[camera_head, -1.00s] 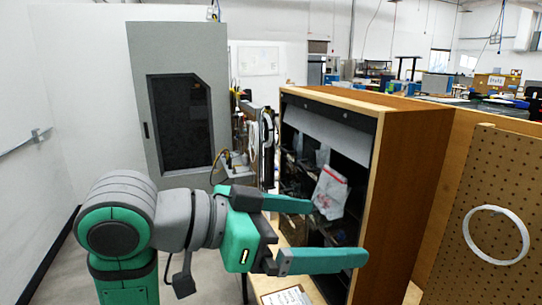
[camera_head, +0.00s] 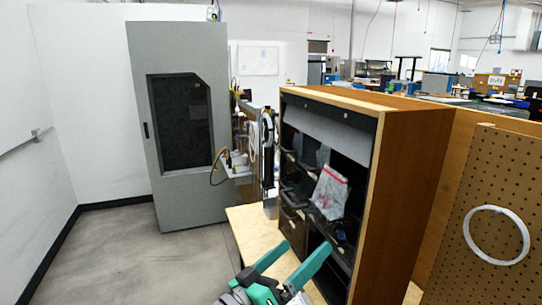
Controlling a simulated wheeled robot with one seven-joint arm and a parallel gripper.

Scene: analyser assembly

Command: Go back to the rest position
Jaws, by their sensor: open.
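My gripper (camera_head: 292,262) is at the bottom middle of the head view, with its two green fingers pointing up and to the right. The fingers are apart and nothing shows between them. The gripper is in front of the lower part of the wooden cabinet (camera_head: 408,190) and over the light wooden table (camera_head: 248,228). Most of my arm is below the picture's edge and hidden.
The open cabinet has dark shelves and a clear bag with a red edge (camera_head: 330,192). A grey machine (camera_head: 182,205) stands at the back left. A pegboard (camera_head: 500,195) with a white ring (camera_head: 522,238) is at the right. Grey floor (camera_head: 130,250) at the left is clear.

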